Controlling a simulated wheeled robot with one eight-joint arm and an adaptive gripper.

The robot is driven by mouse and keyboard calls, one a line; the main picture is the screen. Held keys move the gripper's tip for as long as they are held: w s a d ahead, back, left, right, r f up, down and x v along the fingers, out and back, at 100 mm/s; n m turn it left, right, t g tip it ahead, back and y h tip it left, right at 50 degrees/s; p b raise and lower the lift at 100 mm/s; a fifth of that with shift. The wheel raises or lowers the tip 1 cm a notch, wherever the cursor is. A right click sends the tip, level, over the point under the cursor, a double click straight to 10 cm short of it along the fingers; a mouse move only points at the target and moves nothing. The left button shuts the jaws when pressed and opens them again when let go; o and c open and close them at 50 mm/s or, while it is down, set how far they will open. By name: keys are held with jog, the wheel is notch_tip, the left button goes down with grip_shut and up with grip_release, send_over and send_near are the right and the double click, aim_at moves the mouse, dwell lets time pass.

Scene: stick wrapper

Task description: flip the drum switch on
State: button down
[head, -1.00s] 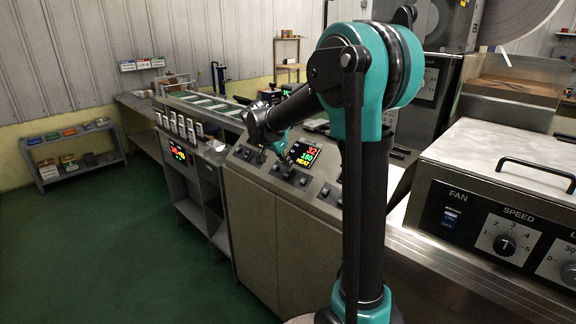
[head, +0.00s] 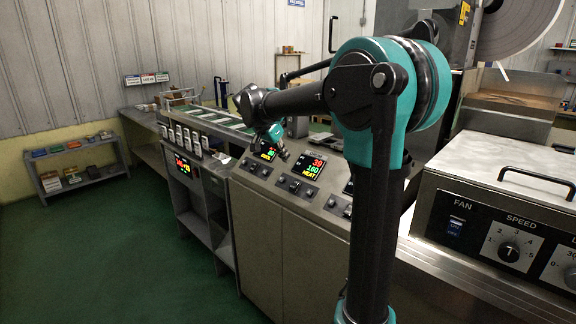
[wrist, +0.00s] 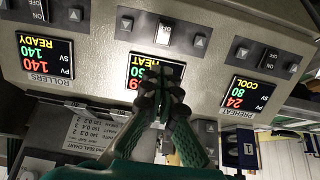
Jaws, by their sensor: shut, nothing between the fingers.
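The control panel (head: 275,180) carries several displays with switches below them. In the wrist view, which is upside down, the middle display (wrist: 150,68) reads HEAT; its name label is hidden behind my gripper (wrist: 166,82). Its rocker switch (wrist: 172,34), marked ON and OFF, is uncovered and apart from my fingers; its tilt is hard to read. In the head view this display (head: 310,168) shows 39 over 180 and HEAT, with its switch (head: 296,186) below. My gripper (head: 283,154) is shut and empty, in front of the panel near that display.
In the wrist view the ROLLERS display (wrist: 42,56) reads READY and the PREHEAT display (wrist: 250,92) reads COOL, each with its own switch. A machine with a FAN switch (head: 455,226) and dials stands at right. Green floor (head: 120,235) is clear at left.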

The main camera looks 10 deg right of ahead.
jog(key=v, duration=0.3)
jog(key=shift+r, duration=0.25)
